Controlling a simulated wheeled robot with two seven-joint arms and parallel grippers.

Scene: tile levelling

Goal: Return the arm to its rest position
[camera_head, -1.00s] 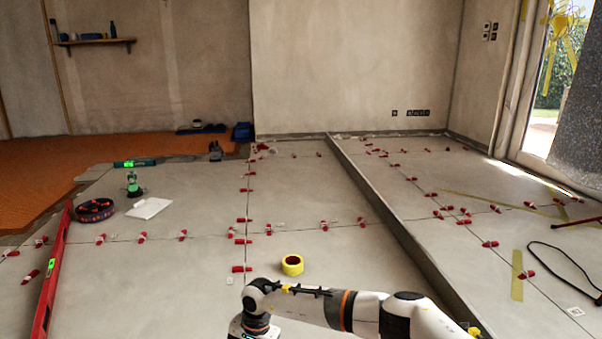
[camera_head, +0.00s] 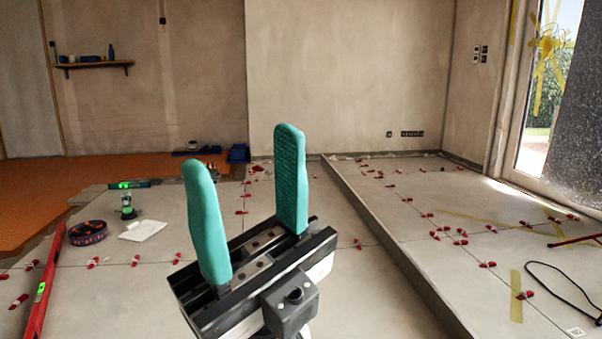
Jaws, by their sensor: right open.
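My right gripper (camera_head: 250,190) stands upright in the middle of the head view, close to the camera. Its two teal fingers point up and are wide apart, with nothing between them. It is raised above the tiled floor (camera_head: 370,300) and touches nothing that I can see. The arm behind it is mostly hidden below the gripper body. My left gripper is not in view.
A raised tiled step (camera_head: 400,252) runs along the right. Red levelling clips (camera_head: 135,261) line the joints. A red spirit level (camera_head: 44,285), a dark round strap coil (camera_head: 87,232) and a white sheet (camera_head: 142,230) lie at left. A black cable (camera_head: 562,282) lies at right.

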